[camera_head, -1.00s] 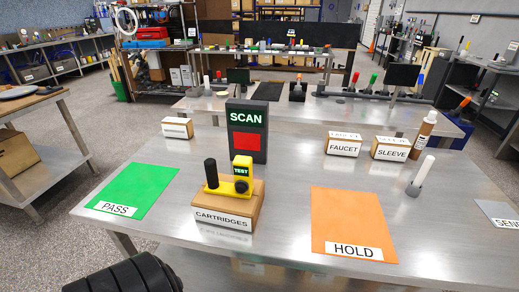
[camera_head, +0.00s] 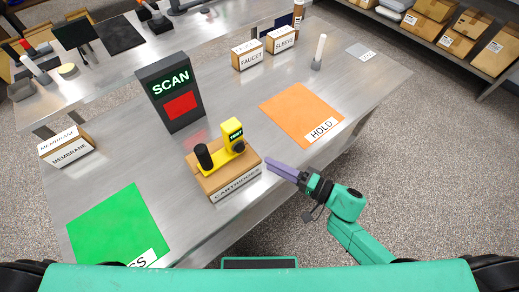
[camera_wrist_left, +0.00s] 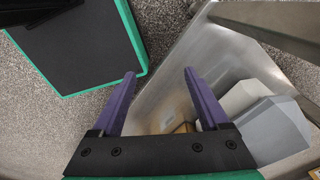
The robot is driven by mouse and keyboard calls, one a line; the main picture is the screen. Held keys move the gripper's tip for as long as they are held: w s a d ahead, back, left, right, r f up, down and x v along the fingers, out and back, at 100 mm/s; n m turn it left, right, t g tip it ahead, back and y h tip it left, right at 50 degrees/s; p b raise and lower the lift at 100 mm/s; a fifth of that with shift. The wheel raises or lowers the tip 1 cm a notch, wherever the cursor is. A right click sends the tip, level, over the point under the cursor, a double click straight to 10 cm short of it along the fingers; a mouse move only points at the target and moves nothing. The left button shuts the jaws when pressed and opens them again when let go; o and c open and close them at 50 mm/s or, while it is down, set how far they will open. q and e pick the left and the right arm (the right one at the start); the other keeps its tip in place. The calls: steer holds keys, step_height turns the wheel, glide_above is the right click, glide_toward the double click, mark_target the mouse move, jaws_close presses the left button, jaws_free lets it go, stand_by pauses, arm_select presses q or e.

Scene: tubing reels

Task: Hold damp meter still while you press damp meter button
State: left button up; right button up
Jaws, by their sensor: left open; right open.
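The damp meter (camera_head: 234,137) is a yellow device with a TEST label and an upright black cylinder (camera_head: 204,156) at its left end. It rests on the wooden box labelled CARTRIDGES (camera_head: 222,178) near the table's front edge. Which part is its button I cannot tell for sure. My right gripper (camera_head: 272,167) has purple fingers and is just right of the box, apart from the meter; it is open and empty. My left gripper (camera_wrist_left: 160,75) shows only in the left wrist view, open and empty, with the meter not in that view.
A dark SCAN stand (camera_head: 171,92) with a red panel stands behind the meter. A green mat (camera_head: 115,225) lies left, an orange HOLD mat (camera_head: 298,112) right. Boxes labelled MEMBRANE (camera_head: 70,153), FAUCET (camera_head: 247,56) and SLEEVE (camera_head: 281,40) stand farther off. Grey objects (camera_wrist_left: 272,128) show beside my left gripper.

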arm_select(q)
steer(key=w+d+r+m+t+h, duration=0.35)
steer(key=w+d+m, duration=0.45)
steer(key=w+d, duration=0.55)
steer(key=w+d+r+m+h, duration=0.15)
steer(key=d+r+m, duration=0.25)
steer(key=d, duration=0.4)
steer(key=w+d+r+m+h, duration=0.1)
steer(key=d+r+m+h, duration=0.2)
steer(key=d, duration=0.6)
steer(key=s+d+r+m+g+h, duration=0.4)
steer(key=d+r, duration=0.3)
steer(key=r, duration=0.1)
steer(key=s+d+r+m+g+h, duration=0.3)
steer(key=s+d+r+m+g, duration=0.1)
steer(key=d+r, duration=0.45)
step_height(320, 180, up, 28)
steer(key=m+t+y, duration=0.4)
steer(key=m+y, duration=0.2)
steer(key=y, duration=0.9)
glide_above(205, 159)
steer(key=w, duration=0.1)
steer(key=shift+w+a, duration=0.15)
steer(key=shift+a, duration=0.3)
step_height(205, 159, down, 14)
steer(key=shift+f, duration=0.15)
steer(key=shift+w+f, duration=0.1)
jaws_close()
